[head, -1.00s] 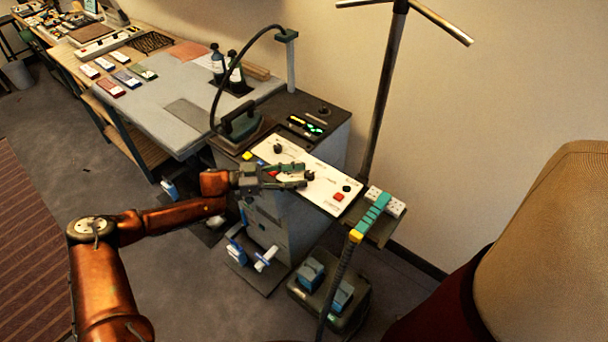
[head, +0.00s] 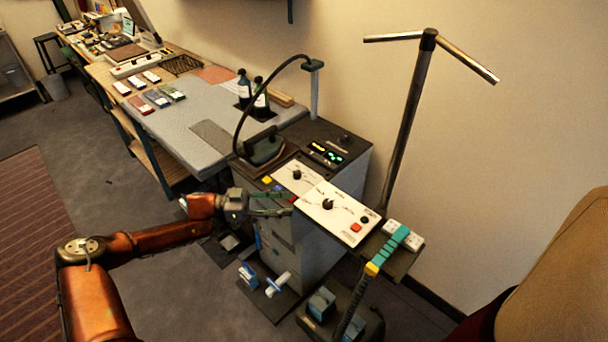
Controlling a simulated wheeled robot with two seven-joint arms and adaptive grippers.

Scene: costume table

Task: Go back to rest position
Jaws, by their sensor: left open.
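My left gripper (head: 275,205) is at the end of an orange arm that comes in from the lower left. It is open, and nothing shows between its fingers. It is beside the near left edge of the white control panel (head: 333,212), which has a black knob and a red button. Whether it touches the panel edge I cannot tell. My right gripper does not show.
A steam iron (head: 264,148) stands on the dark cabinet behind the panel. A grey worktable (head: 195,115) extends to the upper left. A metal stand (head: 408,125) rises behind the panel. A teal handle (head: 388,254) and a beige dress form (head: 560,270) are at right. Open floor lies at left.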

